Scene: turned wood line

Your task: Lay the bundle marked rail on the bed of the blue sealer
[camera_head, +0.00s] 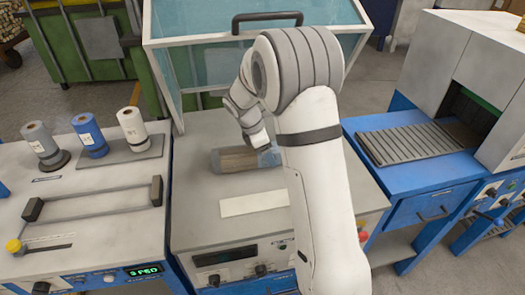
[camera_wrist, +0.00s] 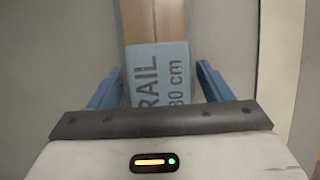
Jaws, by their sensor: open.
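The bundle (camera_head: 235,160) is a brown wood-coloured block with a pale blue label band. It lies on the grey top of the blue middle machine (camera_head: 190,235), under its raised clear lid (camera_head: 205,70). In the wrist view, the blue label (camera_wrist: 158,72) reads "RAIL" and what looks like "30 cm". My gripper (camera_wrist: 160,88) is open, with one blue finger on each side of the label. I see small gaps beside the label, without clear contact. In the head view, my arm hides part of the bundle's right end. I cannot tell which blue machine is the sealer.
The left blue bench carries film rolls (camera_head: 90,136) and a low bar between two posts (camera_head: 95,196). At right, a blue machine has a ribbed bed (camera_head: 420,143) leading into a grey hood (camera_head: 470,55); that bed is empty. A pale strip (camera_head: 252,204) lies before the bundle.

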